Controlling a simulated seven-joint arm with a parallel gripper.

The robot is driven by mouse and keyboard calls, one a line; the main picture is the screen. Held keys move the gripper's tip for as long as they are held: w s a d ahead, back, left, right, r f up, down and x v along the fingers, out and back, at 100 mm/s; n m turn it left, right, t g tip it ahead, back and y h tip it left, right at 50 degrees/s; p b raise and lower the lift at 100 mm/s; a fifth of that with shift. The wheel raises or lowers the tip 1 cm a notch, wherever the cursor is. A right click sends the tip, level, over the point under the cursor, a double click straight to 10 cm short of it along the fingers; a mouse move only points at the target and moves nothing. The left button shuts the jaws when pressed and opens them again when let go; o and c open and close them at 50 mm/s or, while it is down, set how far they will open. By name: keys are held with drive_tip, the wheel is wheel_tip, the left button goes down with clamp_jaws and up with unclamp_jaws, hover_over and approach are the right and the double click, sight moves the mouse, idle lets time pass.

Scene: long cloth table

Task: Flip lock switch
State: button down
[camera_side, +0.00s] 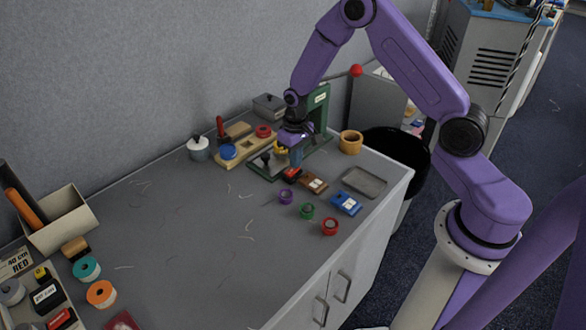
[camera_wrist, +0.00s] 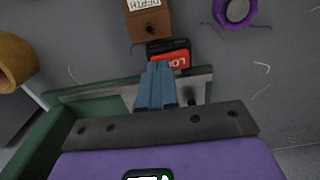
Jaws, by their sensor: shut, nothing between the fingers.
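The lock switch (camera_wrist: 182,62) is a black block with a red rocker lettered "LO…", the rest hidden by my fingers. In the side view, the lock switch (camera_side: 292,173) shows as a small red and black block by the green machine's base. My gripper (camera_wrist: 157,70) is shut and empty, its blue fingertips overlapping the left part of the rocker in the wrist view. In the side view my gripper (camera_side: 296,161) points down just above the switch. I cannot tell whether the fingertips touch the rocker.
A brown "DEPTH" block (camera_wrist: 149,22) stands beside the switch, with a blue block (camera_side: 346,203) farther right. The green machine (camera_side: 320,108) rises close behind my gripper. Purple (camera_side: 286,196), green (camera_side: 307,211) and red (camera_side: 330,226) round pieces lie in front. The table's middle is mostly clear.

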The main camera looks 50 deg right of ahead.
drive_tip(key=shift+f, duration=0.3)
drive_tip(key=shift+r, duration=3.5)
drive_tip(key=shift+a, duration=0.1)
drive_tip(key=s+a+r+n, duration=0.6)
drive_tip(key=s+a+r, duration=0.4)
drive_tip(key=s, duration=0.4)
drive_tip(key=s+d+r+n, duration=0.1)
drive_tip(key=s+r+n, duration=0.1)
drive_tip(key=s, duration=0.7)
drive_tip(key=s+d+r+n, duration=0.1)
drive_tip(key=s+n, duration=0.3)
drive_tip(key=s, duration=0.5)
drive_tip(key=shift+r+n, duration=0.3)
drive_tip(key=shift+r, duration=0.2)
